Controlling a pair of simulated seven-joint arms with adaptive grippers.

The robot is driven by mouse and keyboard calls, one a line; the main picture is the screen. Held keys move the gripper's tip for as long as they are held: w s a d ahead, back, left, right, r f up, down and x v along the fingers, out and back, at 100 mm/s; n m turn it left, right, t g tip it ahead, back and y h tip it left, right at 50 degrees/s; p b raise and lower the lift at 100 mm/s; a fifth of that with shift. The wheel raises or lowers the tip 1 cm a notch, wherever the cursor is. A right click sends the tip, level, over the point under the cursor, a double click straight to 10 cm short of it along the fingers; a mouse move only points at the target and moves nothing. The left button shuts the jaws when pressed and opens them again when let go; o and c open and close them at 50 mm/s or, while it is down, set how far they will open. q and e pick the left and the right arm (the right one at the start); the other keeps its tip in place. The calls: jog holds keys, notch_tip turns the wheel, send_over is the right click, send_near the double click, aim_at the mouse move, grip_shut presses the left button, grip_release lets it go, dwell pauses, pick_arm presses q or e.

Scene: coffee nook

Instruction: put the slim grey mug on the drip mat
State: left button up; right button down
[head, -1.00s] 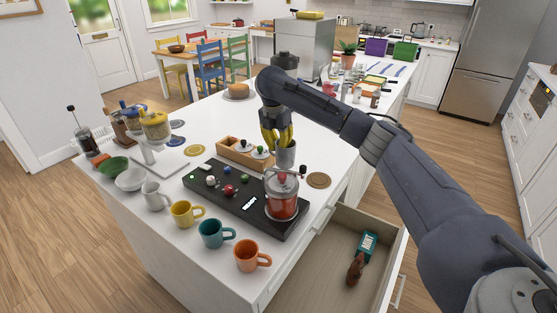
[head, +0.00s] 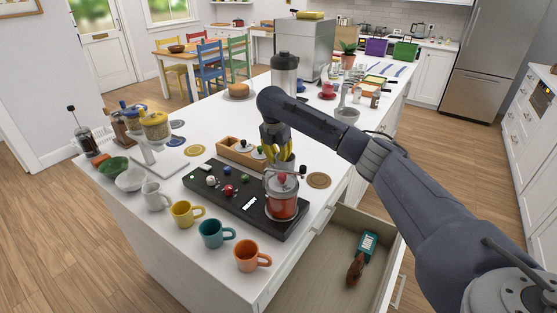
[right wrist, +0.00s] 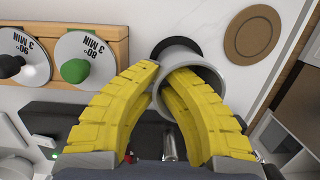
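The slim grey mug (head: 290,164) stands upright near the back edge of a black panel, partly hidden by my right gripper (head: 276,157). In the right wrist view the mug's open mouth (right wrist: 190,48) faces the camera. The yellow fingers of the right gripper (right wrist: 160,72) come together at its near rim, one reaching over the opening and one beside the wall. Whether they press on the wall is unclear. A round brown mat (head: 318,180) lies right of the mug; I cannot tell if it is the drip mat. My left gripper is out of view.
A wooden box (head: 236,154) with knobbed lids is to the left. Several coloured mugs line the front edge. A drawer (head: 325,245) is open below.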

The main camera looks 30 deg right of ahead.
jog(key=shift+f, duration=0.1)
jog(key=c, duration=1.6)
grip_release()
jog(key=r, duration=0.4)
jog(key=a+r, duration=0.1)
jog(key=r, duration=0.7)
jog(key=shift+s+a+r, duration=0.1)
jog(key=shift+s+a, duration=0.2)
jog(key=shift+s, duration=0.1)
